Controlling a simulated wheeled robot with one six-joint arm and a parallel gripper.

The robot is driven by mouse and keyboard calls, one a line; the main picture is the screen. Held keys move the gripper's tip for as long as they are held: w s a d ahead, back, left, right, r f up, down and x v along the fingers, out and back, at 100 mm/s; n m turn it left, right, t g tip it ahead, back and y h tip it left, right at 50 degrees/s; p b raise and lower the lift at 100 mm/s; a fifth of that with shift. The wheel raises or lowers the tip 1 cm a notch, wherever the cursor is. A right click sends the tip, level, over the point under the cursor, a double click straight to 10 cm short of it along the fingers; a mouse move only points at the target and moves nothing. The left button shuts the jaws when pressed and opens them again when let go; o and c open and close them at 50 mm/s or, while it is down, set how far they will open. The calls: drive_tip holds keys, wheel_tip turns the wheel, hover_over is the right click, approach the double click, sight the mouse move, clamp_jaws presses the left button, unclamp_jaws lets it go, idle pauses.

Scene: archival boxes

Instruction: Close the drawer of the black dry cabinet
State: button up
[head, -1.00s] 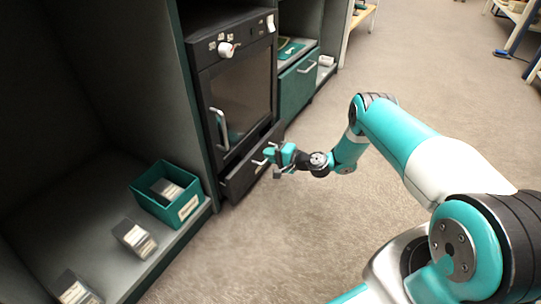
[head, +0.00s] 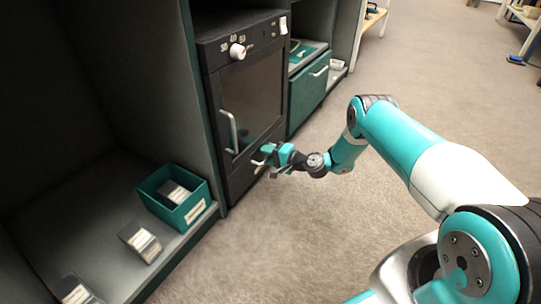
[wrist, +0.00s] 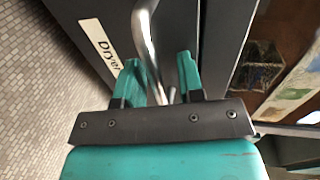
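The black dry cabinet (head: 216,58) stands in the dark shelving, with a glass door and a dial. Its drawer (head: 240,181) is at the bottom, and its front looks about flush with the cabinet face. My gripper (head: 266,156) is at the drawer front, by its handle (head: 257,163). In the wrist view, the metal handle (wrist: 147,40) runs between my two teal fingertips (wrist: 160,75), which stand apart with gaps beside the bar. A white label (wrist: 100,42) shows on the drawer front. My gripper partly hides the drawer in the head view.
A teal open box (head: 160,208) and grey boxes, one here (head: 140,243), stand on the low shelf at left. A teal drawer front (head: 309,90) is right of the cabinet. The carpet (head: 270,240) in front is clear.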

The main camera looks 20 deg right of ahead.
drive_tip(key=p+v, duration=0.9)
drive_tip(key=v, duration=0.8)
drive_tip(key=shift+s, duration=0.25)
drive_tip(key=shift+d, duration=0.15)
